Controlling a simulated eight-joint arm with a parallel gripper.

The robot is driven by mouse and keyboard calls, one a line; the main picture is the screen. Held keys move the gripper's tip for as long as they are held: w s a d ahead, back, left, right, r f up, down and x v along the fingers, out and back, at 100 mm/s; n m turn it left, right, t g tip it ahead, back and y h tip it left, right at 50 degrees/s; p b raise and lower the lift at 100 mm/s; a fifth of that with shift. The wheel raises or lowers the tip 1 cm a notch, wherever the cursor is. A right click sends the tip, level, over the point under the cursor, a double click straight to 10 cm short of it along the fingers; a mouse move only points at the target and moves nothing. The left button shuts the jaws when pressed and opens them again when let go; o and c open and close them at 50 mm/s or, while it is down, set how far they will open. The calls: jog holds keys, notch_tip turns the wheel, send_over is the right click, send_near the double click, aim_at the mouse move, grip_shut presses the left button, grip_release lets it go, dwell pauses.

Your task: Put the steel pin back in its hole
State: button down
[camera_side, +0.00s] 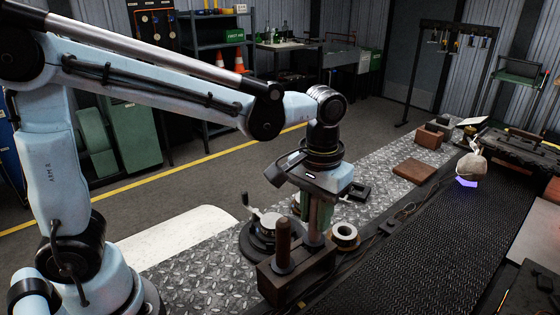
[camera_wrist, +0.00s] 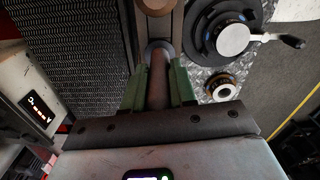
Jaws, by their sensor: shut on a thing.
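My gripper (camera_side: 317,208) has green fingers and points down over the right end of a brown block (camera_side: 296,279) in the side view. It is shut on the steel pin (camera_side: 316,231), which stands about upright between the fingers. In the wrist view my gripper (camera_wrist: 159,88) has the pin (camera_wrist: 158,75) between its green jaws. The pin's far end meets a grey ring (camera_wrist: 160,46) on the block (camera_wrist: 172,26). I cannot tell how deep the pin sits in the hole there. A second, brown post (camera_side: 283,241) stands on the block's left end.
A round dark fixture (camera_side: 262,238) with a crank handle stands behind the block. A pale-centred ring (camera_side: 344,234) lies close on the right. A dark belt (camera_side: 420,245) runs along the right. A brown slab (camera_side: 414,172) and a sack (camera_side: 472,163) lie farther back.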

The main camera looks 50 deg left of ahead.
jog(key=shift+f, duration=0.3)
jog(key=shift+f, duration=0.4)
jog(key=c, duration=0.9)
grip_release()
